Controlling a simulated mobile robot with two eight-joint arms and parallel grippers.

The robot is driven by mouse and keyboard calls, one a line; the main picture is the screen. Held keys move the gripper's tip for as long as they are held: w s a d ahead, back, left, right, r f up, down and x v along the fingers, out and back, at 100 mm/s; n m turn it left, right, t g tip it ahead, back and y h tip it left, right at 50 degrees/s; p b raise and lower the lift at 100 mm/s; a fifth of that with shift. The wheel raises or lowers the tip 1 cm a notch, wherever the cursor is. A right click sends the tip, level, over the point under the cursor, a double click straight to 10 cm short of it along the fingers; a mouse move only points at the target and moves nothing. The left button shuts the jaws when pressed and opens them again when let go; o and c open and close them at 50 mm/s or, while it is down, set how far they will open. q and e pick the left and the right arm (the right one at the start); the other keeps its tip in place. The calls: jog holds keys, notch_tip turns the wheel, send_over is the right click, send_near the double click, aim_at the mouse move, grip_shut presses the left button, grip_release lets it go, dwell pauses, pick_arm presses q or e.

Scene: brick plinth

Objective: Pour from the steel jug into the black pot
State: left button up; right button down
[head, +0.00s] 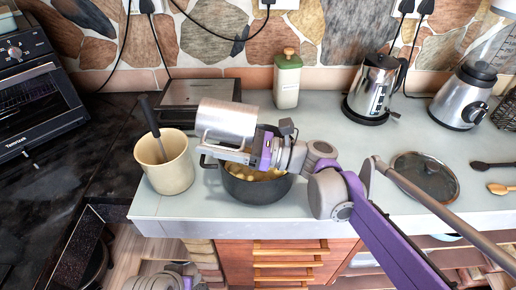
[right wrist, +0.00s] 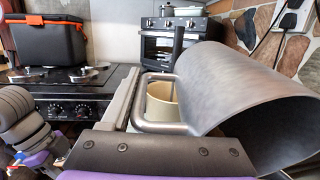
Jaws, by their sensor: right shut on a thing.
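The steel jug (head: 228,119) lies tipped nearly on its side above the black pot (head: 258,190), apart from it. My right gripper (head: 236,154) is shut on the jug's handle. In the right wrist view the jug (right wrist: 235,90) fills the right side, its open mouth toward the lower right, and its handle (right wrist: 158,125) is between the fingers. The pot stands on the counter with yellowish pieces inside; the jug and my gripper hide part of its rim. No stream shows, and the jug's contents are hidden. My left gripper's fingers do not show.
A cream crock (head: 165,165) with a dark-handled utensil stands close left of the pot. A flat grill (head: 200,92) and a green-lidded canister (head: 287,80) are behind. A kettle (head: 374,88), a blender (head: 462,97) and a glass lid (head: 425,177) are to the right.

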aim_at(227, 112)
jog(key=shift+s+d+r+y, duration=0.1)
jog(key=shift+d+r+y, duration=0.15)
jog(key=shift+r+y, duration=0.35)
jog(key=shift+s+d+r+t+y, duration=0.1)
jog(key=shift+d+r+y, duration=0.4)
jog(key=shift+r, duration=0.4)
jog(key=shift+w+d+r+t+y, duration=0.1)
jog(key=shift+d+r+y, duration=0.25)
jog(key=shift+r+y, duration=0.45)
jog(key=shift+s+d+r+t+y, duration=0.1)
jog(key=shift+d+r+y, duration=0.35)
jog(key=shift+r, duration=0.5)
dwell(0.5)
jog(key=shift+r, duration=0.1)
jog(key=shift+d+r+y, duration=0.1)
jog(key=shift+r+y, duration=0.15)
jog(key=shift+r, duration=0.05)
jog(key=shift+r, duration=0.15)
jog(key=shift+d+r+y, duration=0.2)
jog(key=shift+r+y, duration=0.05)
jog(key=shift+r, duration=0.25)
jog(key=shift+d+r+y, duration=0.2)
jog(key=shift+r+y, duration=0.05)
jog(key=shift+r, duration=0.2)
jog(key=shift+s+d+r+y+p, duration=0.1)
jog(key=shift+d+r+y+p, duration=0.15)
jog(key=shift+r, duration=0.2)
jog(key=shift+d+r+y+p, duration=0.1)
jog(key=shift+r+y+p, duration=0.15)
jog(key=shift+r, duration=0.2)
